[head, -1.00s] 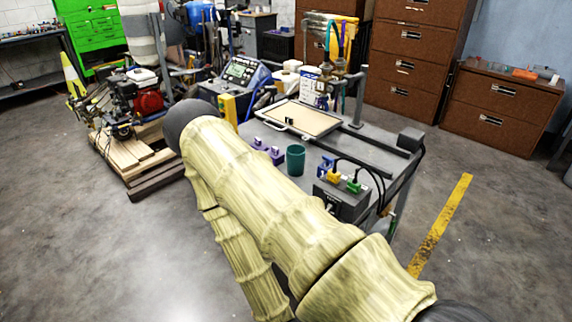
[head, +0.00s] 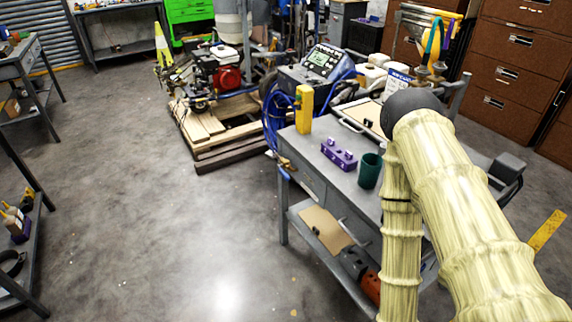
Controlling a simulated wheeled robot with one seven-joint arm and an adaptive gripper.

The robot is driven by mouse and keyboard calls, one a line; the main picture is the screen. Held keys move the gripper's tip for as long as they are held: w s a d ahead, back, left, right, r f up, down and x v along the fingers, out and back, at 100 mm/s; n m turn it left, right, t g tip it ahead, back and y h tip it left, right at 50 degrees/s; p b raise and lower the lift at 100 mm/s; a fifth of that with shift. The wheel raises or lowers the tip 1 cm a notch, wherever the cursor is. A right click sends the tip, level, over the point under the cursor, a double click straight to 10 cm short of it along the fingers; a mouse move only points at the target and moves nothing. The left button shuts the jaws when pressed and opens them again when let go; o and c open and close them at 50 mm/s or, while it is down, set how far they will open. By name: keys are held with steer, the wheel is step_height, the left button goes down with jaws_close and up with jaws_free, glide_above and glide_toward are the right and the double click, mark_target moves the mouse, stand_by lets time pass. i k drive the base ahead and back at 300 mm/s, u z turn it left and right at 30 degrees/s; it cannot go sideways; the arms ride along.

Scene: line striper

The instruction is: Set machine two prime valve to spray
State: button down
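A machine with a red engine (head: 228,77) stands on a wooden pallet at the upper middle of the head view. A second machine with a grey-blue control panel (head: 323,60) stands to its right, behind the cart, with blue hose coiled beside it. No marking tells me which is machine two, and I cannot make out a prime valve on either. My arm, covered in pale ribbed fabric with a dark rounded joint, crosses the right side and hides part of the cart. My gripper is not visible.
A grey cart (head: 316,165) carries a yellow block (head: 304,108), a purple holder (head: 339,154) and a green cup (head: 369,171). The wooden pallet (head: 242,157) stands left of it. Shelving (head: 25,240) lines the left edge. Concrete floor (head: 150,235) between is clear.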

mark_target(287, 177)
steer(key=i, duration=0.7)
steer(key=u, duration=1.2)
steer(key=i, duration=0.35)
steer(key=z, duration=0.85)
